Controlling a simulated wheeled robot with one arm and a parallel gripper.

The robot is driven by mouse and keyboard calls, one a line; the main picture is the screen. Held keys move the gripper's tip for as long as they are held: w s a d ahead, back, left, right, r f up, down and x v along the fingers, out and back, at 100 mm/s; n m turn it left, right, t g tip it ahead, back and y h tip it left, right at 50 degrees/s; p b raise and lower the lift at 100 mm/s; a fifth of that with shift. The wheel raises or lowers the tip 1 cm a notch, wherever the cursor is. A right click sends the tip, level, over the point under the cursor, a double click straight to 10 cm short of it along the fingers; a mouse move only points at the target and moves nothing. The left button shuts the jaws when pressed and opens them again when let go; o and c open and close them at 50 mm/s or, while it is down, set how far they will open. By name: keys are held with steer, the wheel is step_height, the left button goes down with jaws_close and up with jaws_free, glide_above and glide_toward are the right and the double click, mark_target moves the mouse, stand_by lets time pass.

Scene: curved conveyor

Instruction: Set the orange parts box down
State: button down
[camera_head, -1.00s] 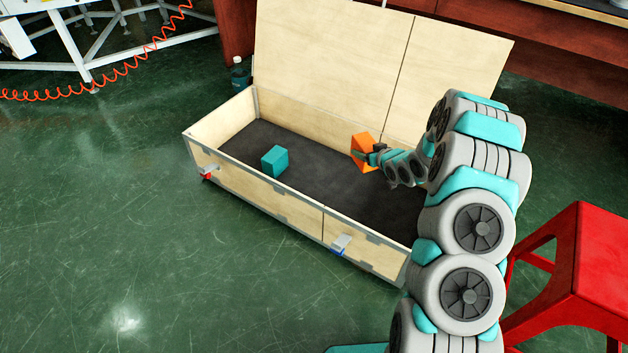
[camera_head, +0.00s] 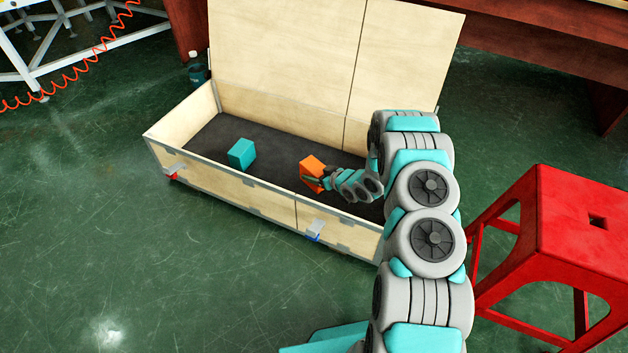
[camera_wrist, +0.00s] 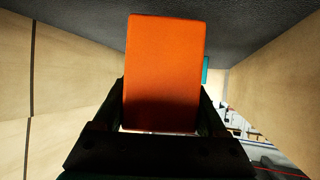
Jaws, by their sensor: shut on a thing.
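The orange parts box (camera_head: 311,165) is inside the open wooden crate (camera_head: 272,203), right of its middle. My gripper (camera_head: 316,181) is shut on it, reaching in from the right. In the wrist view the orange box (camera_wrist: 165,70) fills the middle, between the two dark fingers of my gripper (camera_wrist: 162,122). The dark crate floor shows beyond it at the top of that view. I cannot tell whether the box touches the floor.
A teal box (camera_head: 241,153) stands on the crate floor to the left, apart from the orange one. The crate's lid (camera_head: 290,60) is raised at the back. A red stool (camera_head: 575,215) stands at the right. Green floor (camera_head: 120,240) is clear at the left.

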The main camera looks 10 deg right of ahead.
steer(key=shift+f, duration=1.95)
steer(key=shift+f, duration=0.2)
jaws_free()
steer(key=shift+r, duration=0.15)
